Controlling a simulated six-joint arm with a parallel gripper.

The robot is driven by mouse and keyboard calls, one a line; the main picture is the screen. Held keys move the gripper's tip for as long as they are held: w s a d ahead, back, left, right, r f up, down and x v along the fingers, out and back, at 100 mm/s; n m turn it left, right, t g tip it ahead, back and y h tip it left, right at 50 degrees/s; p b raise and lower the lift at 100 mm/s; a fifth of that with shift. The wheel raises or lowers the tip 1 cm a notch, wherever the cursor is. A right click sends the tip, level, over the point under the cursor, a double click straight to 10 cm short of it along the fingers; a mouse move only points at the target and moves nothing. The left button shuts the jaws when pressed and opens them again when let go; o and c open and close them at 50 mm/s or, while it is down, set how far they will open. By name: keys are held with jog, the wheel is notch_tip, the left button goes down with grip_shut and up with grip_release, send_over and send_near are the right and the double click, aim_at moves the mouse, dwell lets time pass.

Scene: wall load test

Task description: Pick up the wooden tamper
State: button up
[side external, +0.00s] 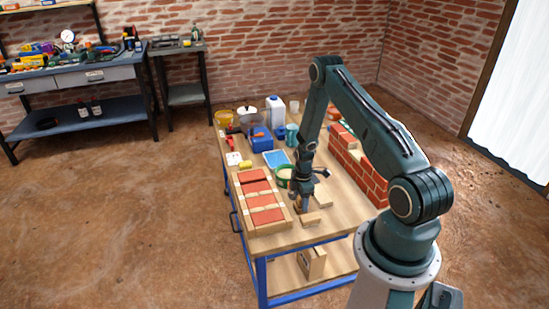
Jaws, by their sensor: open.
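My gripper (303,203) points down low over the front middle of the workbench, its fingers open. A light wooden block (311,219) lies just below and in front of the fingers and looks like the wooden tamper. A second pale wooden piece (323,198) lies just right of the gripper, so which one is the tamper is not certain. The fingertips are small and dark here; I cannot tell whether they touch the wood. My wrist hides part of the bench behind it.
The workbench (262,244) holds a wooden frame with red bricks (264,198) left of my gripper and a small brick wall (360,168) to its right. A green bowl (285,174), a blue tray (276,158) and several containers stand behind.

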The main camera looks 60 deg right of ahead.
jog(key=c, duration=1)
jog(key=shift+c, duration=0.2)
jog(key=shift+r, duration=0.15)
notch_tip(320, 180, up, 20)
dwell(0.6)
